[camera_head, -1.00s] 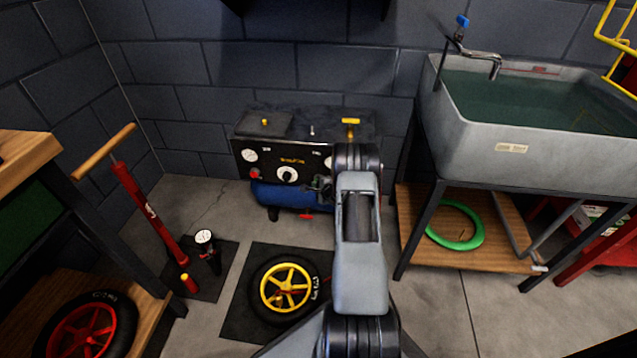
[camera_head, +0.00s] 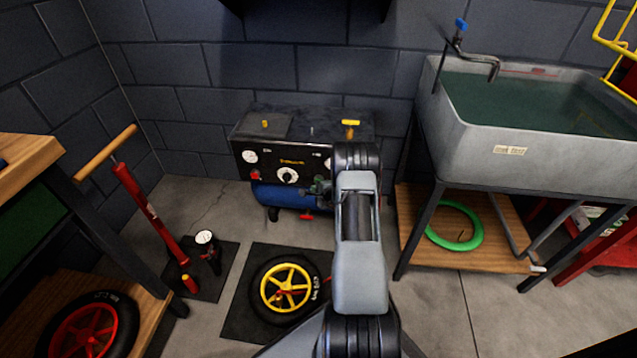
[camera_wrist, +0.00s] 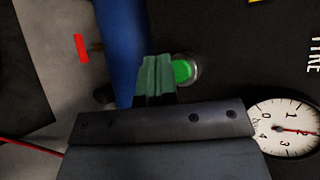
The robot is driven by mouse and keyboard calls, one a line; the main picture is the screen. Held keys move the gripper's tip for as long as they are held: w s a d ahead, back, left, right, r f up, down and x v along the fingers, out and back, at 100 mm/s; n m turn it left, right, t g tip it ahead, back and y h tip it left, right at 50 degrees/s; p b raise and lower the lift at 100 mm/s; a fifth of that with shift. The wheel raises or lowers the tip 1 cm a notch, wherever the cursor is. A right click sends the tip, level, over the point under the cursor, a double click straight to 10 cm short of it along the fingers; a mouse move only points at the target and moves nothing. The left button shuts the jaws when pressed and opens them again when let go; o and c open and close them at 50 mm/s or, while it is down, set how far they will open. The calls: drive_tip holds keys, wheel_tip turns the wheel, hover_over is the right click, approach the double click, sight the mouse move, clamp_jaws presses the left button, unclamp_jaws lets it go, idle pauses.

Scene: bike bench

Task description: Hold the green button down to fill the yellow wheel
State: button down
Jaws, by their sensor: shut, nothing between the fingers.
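The yellow wheel (camera_head: 286,288) with a black tyre lies flat on a dark mat on the floor. The green button (camera_wrist: 183,71) sits in a silver ring on the black panel in the wrist view. My gripper (camera_wrist: 157,72) is shut and empty, its green-grey fingertips just left of the button in that view. I cannot tell whether they touch the panel or button. A white pressure gauge (camera_wrist: 285,127) with a red needle shows at the right. In the head view my arm hides the button.
The compressor (camera_head: 270,158) with its blue tank stands against the wall. A red floor pump (camera_head: 150,213) stands left of the wheel's mat (camera_head: 241,317). A grey sink (camera_head: 520,155) is at the right, with a green ring (camera_head: 455,243) on the shelf below.

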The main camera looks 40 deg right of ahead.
drive_tip(key=shift+s+a, duration=0.1)
drive_tip(key=shift+s+a+p, duration=0.95)
drive_tip(key=shift+s+a, duration=0.7)
drive_tip(key=shift+s, duration=0.05)
drive_tip(key=a+r+n+g+h+p, duration=0.1)
drive_tip(key=a+r+n+p, duration=0.35)
drive_tip(key=r, duration=0.75)
drive_tip(key=a+r+n+g+p, duration=0.2)
drive_tip(key=r+p, duration=0.5)
drive_tip(key=r, duration=0.6)
drive_tip(key=a+r+n+g+h+p, duration=0.1)
drive_tip(key=a+r+n+p, duration=0.35)
drive_tip(key=r, duration=0.75)
drive_tip(key=s+a+r+n+g+y+p, duration=0.1)
drive_tip(key=s+a+r+n+p, duration=0.3)
drive_tip(key=s+r, duration=0.4)
drive_tip(key=s+a+r+n+g+y+p, duration=0.1)
drive_tip(key=s+a+r+p, duration=0.4)
drive_tip(key=r, duration=0.5)
drive_tip(key=s+a+r+n+g+y+p, duration=0.1)
drive_tip(key=s+a+r+n+g+p, duration=0.2)
drive_tip(key=s+a+r+n+p, duration=0.2)
drive_tip(key=s+r+n+p, duration=0.1)
drive_tip(key=s+r+p, duration=0.2)
drive_tip(key=s+r, duration=0.1)
drive_tip(key=shift+s+a+n, duration=0.2)
drive_tip(key=shift+s+n, duration=0.1)
drive_tip(key=shift+s, duration=0.55)
